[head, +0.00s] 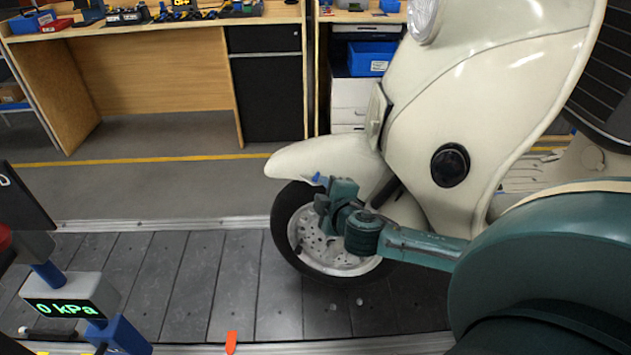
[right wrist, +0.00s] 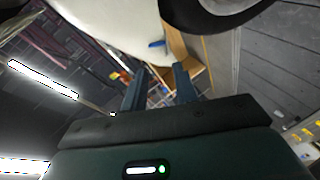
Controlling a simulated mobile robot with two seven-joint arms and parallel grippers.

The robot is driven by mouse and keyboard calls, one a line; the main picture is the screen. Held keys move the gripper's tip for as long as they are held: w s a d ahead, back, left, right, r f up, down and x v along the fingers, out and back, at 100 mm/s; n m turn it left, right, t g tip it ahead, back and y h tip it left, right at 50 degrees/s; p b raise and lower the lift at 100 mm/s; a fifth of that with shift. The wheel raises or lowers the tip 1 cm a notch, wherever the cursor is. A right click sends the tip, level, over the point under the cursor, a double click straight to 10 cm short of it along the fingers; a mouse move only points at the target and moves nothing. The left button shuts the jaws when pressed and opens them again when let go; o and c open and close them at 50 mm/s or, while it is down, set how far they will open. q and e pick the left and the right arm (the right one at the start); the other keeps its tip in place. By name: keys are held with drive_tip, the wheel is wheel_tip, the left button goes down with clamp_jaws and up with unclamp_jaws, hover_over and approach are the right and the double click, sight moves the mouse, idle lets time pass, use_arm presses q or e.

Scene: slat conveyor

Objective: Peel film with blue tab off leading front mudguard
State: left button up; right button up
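The cream front mudguard (head: 318,156) of the scooter curves over the front wheel in the head view. A small blue tab (head: 317,177) sticks out at its lower edge, just by my right gripper (head: 322,194). In the right wrist view the mudguard is the pale shape (right wrist: 115,25) at the top. The blue tab (right wrist: 157,44) shows there beyond the fingertips, roughly between the two fingers. My right gripper (right wrist: 161,72) is open, its fingers apart with nothing between them. The film itself cannot be made out against the mudguard. My left gripper is not in view.
The front wheel (head: 295,225) stands on the dark slat conveyor (head: 190,280), close under my right gripper. A "0 kPa" display (head: 62,303) stands at the lower left. A wooden bench (head: 150,75) is behind a yellow floor line. Free space lies left of the mudguard.

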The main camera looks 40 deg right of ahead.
sight(309, 175)
drive_tip(key=x, duration=0.7)
drive_tip(key=shift+s, duration=0.1)
drive_tip(key=shift+c, duration=0.3)
clamp_jaws()
